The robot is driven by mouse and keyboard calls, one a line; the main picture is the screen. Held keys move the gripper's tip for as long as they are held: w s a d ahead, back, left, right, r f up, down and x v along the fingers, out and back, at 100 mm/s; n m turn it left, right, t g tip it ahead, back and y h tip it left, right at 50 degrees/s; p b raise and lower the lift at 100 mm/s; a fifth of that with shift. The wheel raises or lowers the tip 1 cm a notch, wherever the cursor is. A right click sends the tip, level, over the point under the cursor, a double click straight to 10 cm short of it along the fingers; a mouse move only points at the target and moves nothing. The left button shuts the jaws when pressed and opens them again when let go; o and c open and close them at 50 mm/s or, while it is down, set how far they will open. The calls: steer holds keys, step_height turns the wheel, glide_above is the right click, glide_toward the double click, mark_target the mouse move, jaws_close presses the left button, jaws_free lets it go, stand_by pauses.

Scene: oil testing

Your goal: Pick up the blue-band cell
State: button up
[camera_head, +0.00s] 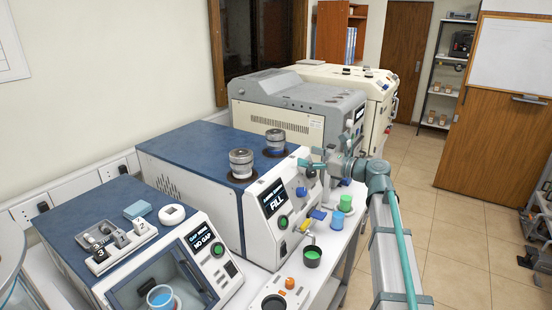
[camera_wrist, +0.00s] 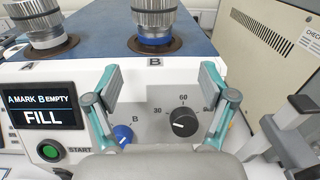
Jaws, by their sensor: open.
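The blue-band cell (camera_wrist: 154,42) is a grey ribbed metal cylinder with a blue band at its base. It stands upright in the position marked B on top of the blue-topped machine; in the head view it is the farther cell (camera_head: 275,141). A second metal cell (camera_wrist: 52,22) stands in position A, the nearer one in the head view (camera_head: 241,164). My gripper (camera_wrist: 157,88) is open and empty, in front of the machine's front panel and below the blue-band cell, not touching it. In the head view my gripper (camera_head: 310,170) is partly hidden by my wrist.
The machine panel has a FILL display (camera_wrist: 42,113), a green start button (camera_wrist: 50,151) and knobs. A cream-grey machine (camera_head: 297,105) stands close beyond.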

mark_target(282, 147)
steer(key=shift+a+r, duration=0.3)
steer(key=shift+a, duration=0.55)
steer(key=p+x, duration=0.1)
steer(key=x, duration=0.3)
steer(key=shift+w+a+p, duration=0.2)
steer(key=shift+a+p, duration=0.15)
steer(key=shift+w+a+r+p, duration=0.15)
steer(key=shift+w+a+p, duration=0.2)
steer(key=shift+a, duration=0.1)
steer(key=p+x, duration=0.1)
steer(key=x, duration=0.2)
steer(key=shift+a+p, duration=0.15)
steer(key=shift+p, duration=0.15)
steer(key=shift+w+a, duration=0.2)
steer(key=shift+a, duration=0.15)
steer(key=shift+c, duration=0.4)
steer(key=c, duration=1.4)
steer(key=shift+r, duration=0.1)
